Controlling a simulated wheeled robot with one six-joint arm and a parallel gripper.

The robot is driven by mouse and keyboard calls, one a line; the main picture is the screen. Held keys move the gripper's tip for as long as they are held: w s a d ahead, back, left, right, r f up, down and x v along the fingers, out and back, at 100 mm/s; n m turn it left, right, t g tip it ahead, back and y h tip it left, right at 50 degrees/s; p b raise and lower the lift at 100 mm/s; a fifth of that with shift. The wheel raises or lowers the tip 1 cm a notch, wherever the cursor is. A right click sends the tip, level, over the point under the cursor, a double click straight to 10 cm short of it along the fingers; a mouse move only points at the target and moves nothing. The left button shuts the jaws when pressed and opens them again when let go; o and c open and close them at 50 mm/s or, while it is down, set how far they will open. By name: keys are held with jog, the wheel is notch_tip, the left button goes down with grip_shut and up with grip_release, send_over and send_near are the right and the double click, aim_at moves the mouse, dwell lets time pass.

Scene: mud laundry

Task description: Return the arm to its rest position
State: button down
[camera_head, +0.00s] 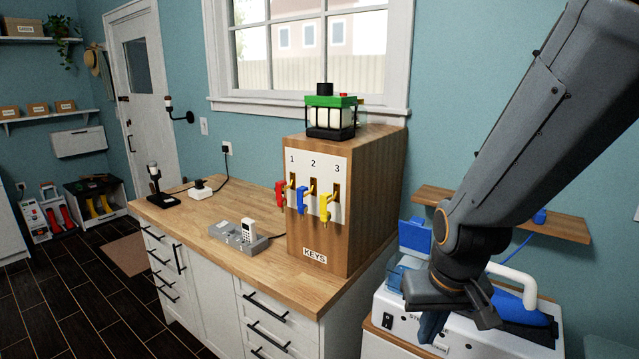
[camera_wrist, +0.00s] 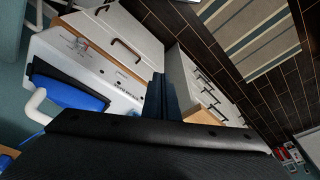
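My arm reaches down from the upper right in the head view. My gripper (camera_head: 432,328) hangs in front of a white machine with blue parts (camera_head: 520,342), at the right. In the wrist view the dark blue fingers of my gripper (camera_wrist: 162,100) lie side by side with no clear gap. I see nothing held between them. The white machine also shows at the left of the wrist view (camera_wrist: 95,80). My arm and gripper hide part of the machine in the head view, and I cannot tell whether they touch it.
A wooden key box (camera_head: 375,200) with red, blue and yellow keys stands on the wooden counter (camera_head: 185,225). A green-topped lantern (camera_head: 331,115) sits on the box. A grey cradle with a white handset (camera_head: 240,235) lies on the counter. Dark floor (camera_head: 100,310) is open at the left.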

notch_tip(320, 180, down, 12)
jog(key=w+g+b, duration=0.1)
jog(key=b, duration=0.9)
jog(key=shift+w, duration=0.15)
dwell(0.7)
